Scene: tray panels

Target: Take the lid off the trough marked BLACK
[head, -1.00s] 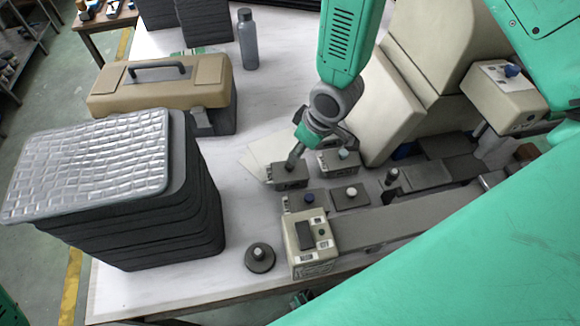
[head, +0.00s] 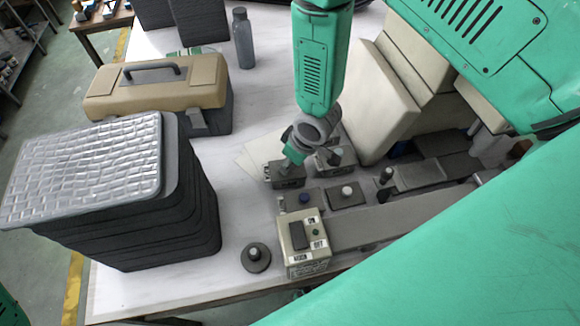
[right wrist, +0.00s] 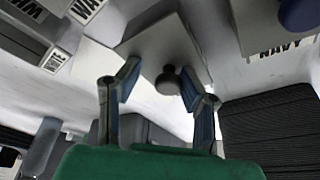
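My right gripper (head: 291,160) is over a small dark trough (head: 289,182) on the white table in the head view. The trough has a pale label at its left end, too small to read. In the right wrist view my right gripper (right wrist: 157,88) has its fingers apart, with a dark round knob (right wrist: 168,81) on a grey lid (right wrist: 150,45) between them. The right-hand finger looks very close to the knob; I cannot tell whether it touches. The word BLACK is not legible in either view. My left gripper is not in view.
A trough with a blue knob (head: 306,197), marked NAVY (right wrist: 280,48) in the wrist view, and a lid with a white knob (head: 347,191) are close by. A beige switch box (head: 305,245), a dark round knobbed piece (head: 256,256), stacked trays (head: 130,215) and a tan toolbox (head: 160,85) stand around.

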